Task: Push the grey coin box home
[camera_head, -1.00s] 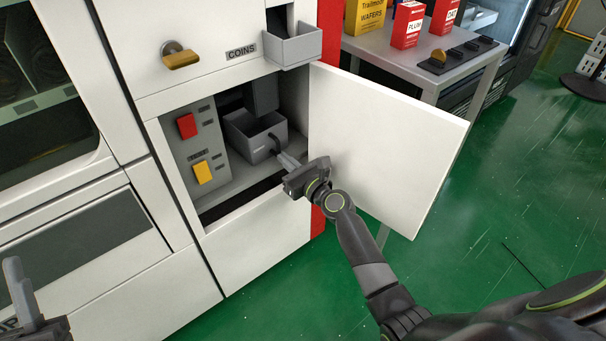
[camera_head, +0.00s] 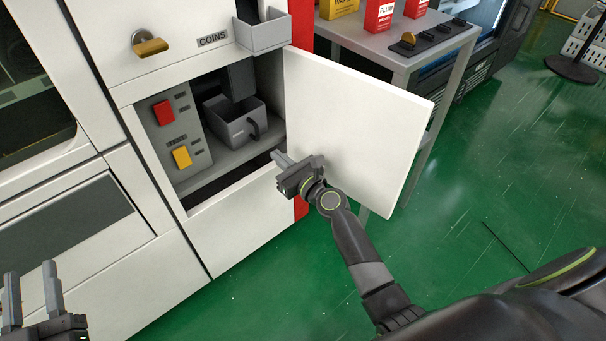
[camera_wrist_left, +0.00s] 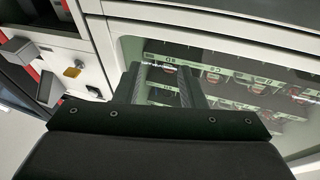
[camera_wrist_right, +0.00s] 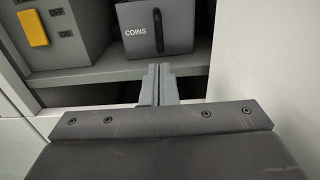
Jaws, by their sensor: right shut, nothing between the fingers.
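The grey coin box (camera_head: 237,131) sits upright on the shelf inside the open compartment, under a dark grey chute. It has a black handle on its front. In the right wrist view the box (camera_wrist_right: 178,32) shows its COINS label and handle, straight ahead of the fingers. My right gripper (camera_head: 281,158) is shut and empty, in front of the compartment, apart from the box. Its fingertips also show in the right wrist view (camera_wrist_right: 160,68). My left gripper (camera_head: 31,275) is open and empty at the lower left. The back of the box is hidden.
The white compartment door (camera_head: 355,125) stands open to the right of my right gripper. A panel with a red button (camera_head: 163,112) and a yellow button (camera_head: 182,157) stands left of the box. A grey tray (camera_head: 263,35) juts out above. A table (camera_head: 385,55) stands behind the door.

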